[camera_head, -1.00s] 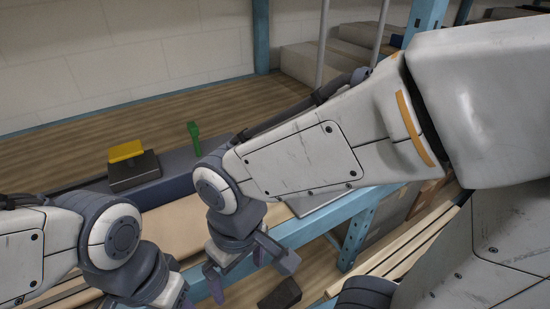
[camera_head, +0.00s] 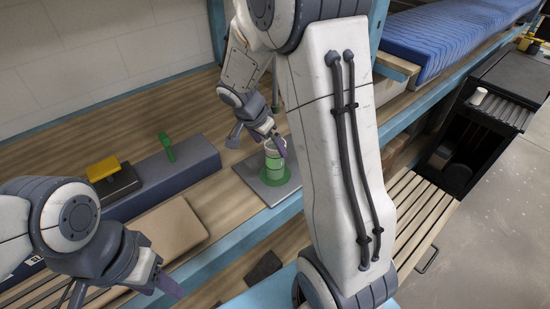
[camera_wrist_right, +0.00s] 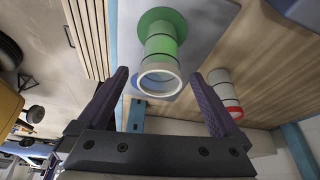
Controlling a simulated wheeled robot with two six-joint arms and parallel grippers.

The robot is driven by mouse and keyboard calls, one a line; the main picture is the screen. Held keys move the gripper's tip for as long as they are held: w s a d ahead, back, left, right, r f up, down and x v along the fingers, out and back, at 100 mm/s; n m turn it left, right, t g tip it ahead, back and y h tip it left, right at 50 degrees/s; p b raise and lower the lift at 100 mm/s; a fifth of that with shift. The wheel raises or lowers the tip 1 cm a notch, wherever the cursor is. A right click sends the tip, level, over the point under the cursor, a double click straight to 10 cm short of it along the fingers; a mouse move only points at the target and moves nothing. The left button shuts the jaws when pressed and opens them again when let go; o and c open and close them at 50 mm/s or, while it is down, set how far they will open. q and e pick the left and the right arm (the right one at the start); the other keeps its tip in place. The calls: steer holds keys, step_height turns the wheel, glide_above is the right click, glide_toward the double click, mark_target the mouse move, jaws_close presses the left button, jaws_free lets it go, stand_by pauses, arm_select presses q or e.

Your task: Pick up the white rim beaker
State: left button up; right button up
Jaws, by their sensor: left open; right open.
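The white rim beaker (camera_head: 276,162), green with a pale band, stands upright on a green base on a grey plate. In the right wrist view the beaker (camera_wrist_right: 162,48) shows its open white rim towards the camera, between the two fingers in the picture. My right gripper (camera_head: 257,141) is open and empty, just above and beside the beaker's top in the head view; whether a finger touches it I cannot tell. My left gripper (camera_head: 160,280) is open and empty at the lower left, away from the beaker, and partly hidden.
A second beaker with a red rim (camera_wrist_right: 226,92) stands close by in the right wrist view. The grey plate (camera_head: 248,174) lies near the shelf's blue front edge. A yellow-topped block (camera_head: 103,168) and a green upright piece (camera_head: 166,147) are further left.

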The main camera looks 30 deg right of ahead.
mark_target(275, 160)
steer(key=p+x, duration=0.2)
steer(key=x, duration=0.3)
steer(key=shift+w+d+f, duration=0.1)
steer(key=shift+w+d, duration=0.05)
steer(key=shift+d, duration=0.15)
steer(key=shift+f, duration=0.25)
steer(key=c, duration=1.4)
steer(key=shift+o, duration=0.2)
